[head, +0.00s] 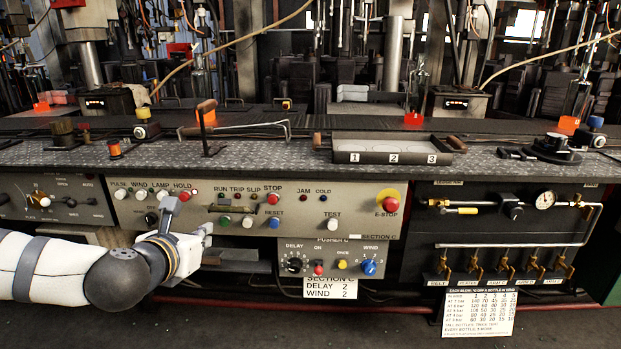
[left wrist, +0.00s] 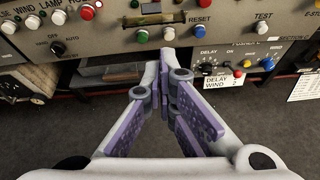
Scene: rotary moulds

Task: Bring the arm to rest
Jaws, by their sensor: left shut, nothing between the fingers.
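My left gripper (head: 205,232) is in front of the lower edge of the grey control panel (head: 340,212), below its left half. In the left wrist view the purple-padded fingers (left wrist: 166,62) are closed together at the tips with nothing between them. My white and grey left arm comes in low from the left. My right gripper does not show.
A smaller panel (head: 346,248) with knobs and a label card (head: 330,288) hangs right of my gripper. A black valve panel (head: 480,225) with pipes is further right. The patterned bench (head: 270,158) above carries a tray (head: 390,156) and handled tools. The floor in front (head: 380,325) is clear.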

